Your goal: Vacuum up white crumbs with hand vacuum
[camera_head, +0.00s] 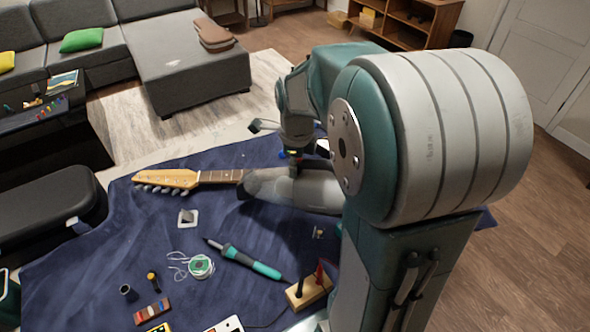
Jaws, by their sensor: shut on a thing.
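The hand vacuum (315,192) is a pale grey, rounded body with a dark nozzle end pointing left. It lies level over the dark blue cloth, its nozzle beside or over the right end of the guitar neck. My gripper (293,172) comes down from above and is shut on the hand vacuum; the fingertips are hard to make out. My own arm hides the vacuum's right end. I cannot make out any white crumbs on the cloth. I cannot tell whether the vacuum touches the cloth.
The guitar neck (205,178) lies on the blue cloth (130,240). A small white item (188,218), a solder coil (201,266), a teal-handled soldering tool (242,260) and a wooden block (309,291) lie nearer. A black case (45,212) stands at left.

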